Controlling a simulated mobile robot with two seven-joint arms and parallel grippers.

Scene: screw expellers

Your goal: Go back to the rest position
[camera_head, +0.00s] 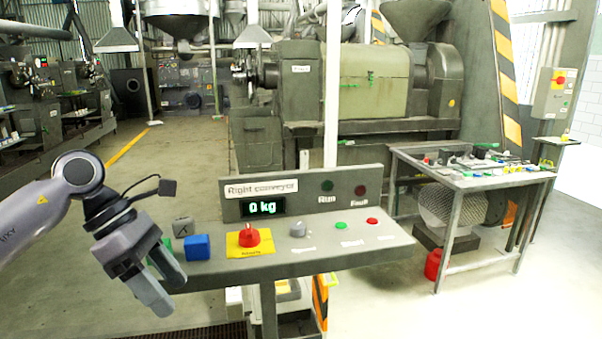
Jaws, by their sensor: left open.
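My left gripper (168,277) hangs at the left front edge of a grey control console (340,254), pointing down. Its fingers are apart and nothing shows between them. A blue cube (197,247) sits on the console just right of the fingers. A green block (165,246) is partly hidden behind the gripper, and a grey block (183,226) lies behind them. A red knob (249,236) stands on a yellow plate to the right. My right gripper is not in view.
The console panel reads "Right conveyor" above a 0 kg display (262,207). A grey knob (298,229), a green button (341,225) and a red button (372,221) line the console. A cluttered metal table (453,180) stands right; a large press (374,82) stands behind.

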